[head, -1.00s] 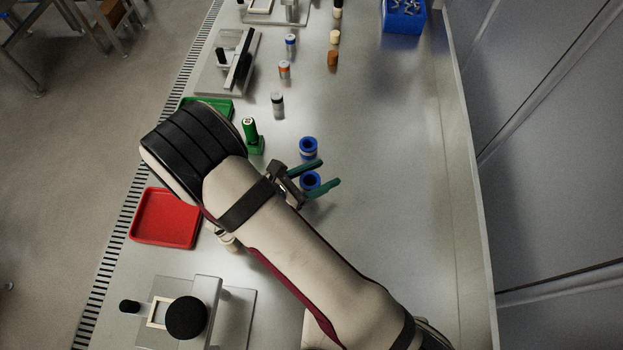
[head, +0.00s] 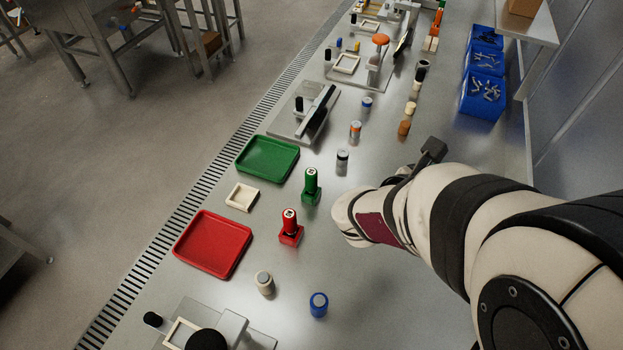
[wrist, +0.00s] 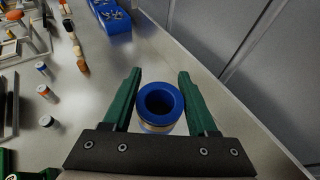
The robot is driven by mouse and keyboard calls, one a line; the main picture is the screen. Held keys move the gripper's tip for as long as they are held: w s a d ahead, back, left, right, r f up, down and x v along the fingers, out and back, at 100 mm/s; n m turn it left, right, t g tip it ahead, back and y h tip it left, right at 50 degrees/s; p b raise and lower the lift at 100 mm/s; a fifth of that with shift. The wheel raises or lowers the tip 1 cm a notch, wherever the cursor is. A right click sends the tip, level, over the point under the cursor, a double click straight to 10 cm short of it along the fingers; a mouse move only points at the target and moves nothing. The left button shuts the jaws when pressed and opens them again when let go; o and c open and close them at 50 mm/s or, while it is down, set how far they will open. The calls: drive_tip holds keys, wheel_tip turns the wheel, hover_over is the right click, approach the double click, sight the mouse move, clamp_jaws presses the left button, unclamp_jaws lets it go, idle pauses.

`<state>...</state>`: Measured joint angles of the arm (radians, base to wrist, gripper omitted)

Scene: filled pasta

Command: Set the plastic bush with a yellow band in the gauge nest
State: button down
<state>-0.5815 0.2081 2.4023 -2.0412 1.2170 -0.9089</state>
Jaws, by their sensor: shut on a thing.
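The blue plastic bush (wrist: 160,102) is between my gripper's green fingers (wrist: 160,98) in the wrist view, bore facing the camera, with a pale yellowish band low on its side. My gripper is shut on it. In the head view the arm hides the fingers and the held bush; only a dark part by the wrist (head: 433,150) shows. A second blue bush (head: 318,304) stands upright on the bench; its band colour is unclear. A cream square frame on a fixture plate (head: 182,332) is at the bottom left; I cannot tell which fixture is the gauge nest.
A red tray (head: 213,244), green tray (head: 267,159) and small cream tray (head: 242,197) lie along the left edge. Red (head: 290,229) and green (head: 311,187) stamps stand near them. Small cylinders and fixtures run along the bench; blue bins (head: 482,96) stand at the far right.

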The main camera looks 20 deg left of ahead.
drive_tip(key=w+a+r+n+t+y, duration=0.1)
drive_tip(key=w+r+n+y, duration=0.1)
drive_tip(key=r, duration=0.4)
drive_tip(key=w+a+r+n+t+y, duration=0.1)
drive_tip(key=w+r+n+y, duration=0.15)
drive_tip(key=r, duration=0.35)
drive_tip(key=w+a+f+n+y, duration=0.1)
drive_tip(key=w+a+f, duration=0.15)
drive_tip(key=a, duration=0.25)
drive_tip(key=w+a+f+y, duration=0.1)
drive_tip(key=w+a+f, duration=0.1)
drive_tip(key=a+f, duration=0.25)
drive_tip(key=n+y, duration=0.6)
hover_over(244, 187)
drive_tip(key=shift+g, duration=0.4)
wheel_tip(244, 187, down, 24)
drive_tip(key=shift+f, duration=0.15)
wheel_tip(244, 187, down, 3)
drive_tip(key=shift+a+f, duration=0.1)
drive_tip(key=shift+f, duration=0.4)
